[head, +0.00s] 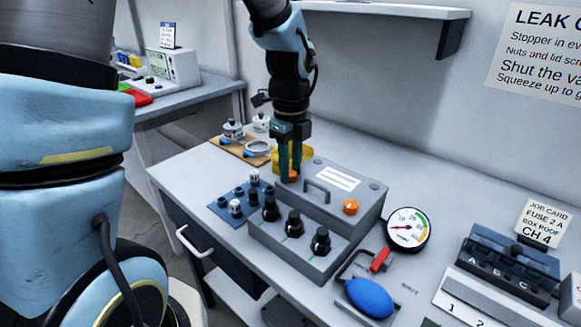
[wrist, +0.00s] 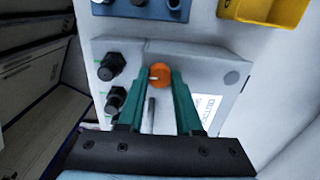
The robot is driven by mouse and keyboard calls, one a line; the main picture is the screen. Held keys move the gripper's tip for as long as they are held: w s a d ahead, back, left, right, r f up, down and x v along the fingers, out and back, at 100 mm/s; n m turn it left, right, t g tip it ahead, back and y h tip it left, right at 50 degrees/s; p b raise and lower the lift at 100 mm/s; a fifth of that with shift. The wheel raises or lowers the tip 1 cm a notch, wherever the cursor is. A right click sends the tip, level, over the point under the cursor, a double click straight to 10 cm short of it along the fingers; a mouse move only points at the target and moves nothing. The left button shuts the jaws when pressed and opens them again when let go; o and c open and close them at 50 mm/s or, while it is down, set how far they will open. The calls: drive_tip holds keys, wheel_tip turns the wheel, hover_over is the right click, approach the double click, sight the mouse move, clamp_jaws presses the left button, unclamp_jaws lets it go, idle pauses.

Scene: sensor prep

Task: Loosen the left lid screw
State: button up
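The left lid screw is an orange knob (head: 293,177) on the left part of the grey box's lid (head: 310,203). In the wrist view the orange knob (wrist: 159,76) shows a pale mark and sits between my fingertips. My gripper (head: 291,170) points down over it; its two green fingers (wrist: 160,82) stand on either side of the knob, very close to it. I cannot tell whether they press on it. A second orange screw (head: 351,207) sits at the lid's right end, clear of my gripper.
A dark lid handle (head: 317,190) stands beside the gripper. Several black knobs (head: 294,222) line the box front. A yellow bin (wrist: 262,10) is close behind. A gauge (head: 408,228) and blue squeeze bulb (head: 370,298) lie to the right; a blue tray (head: 222,208) is left.

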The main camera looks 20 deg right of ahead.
clamp_jaws()
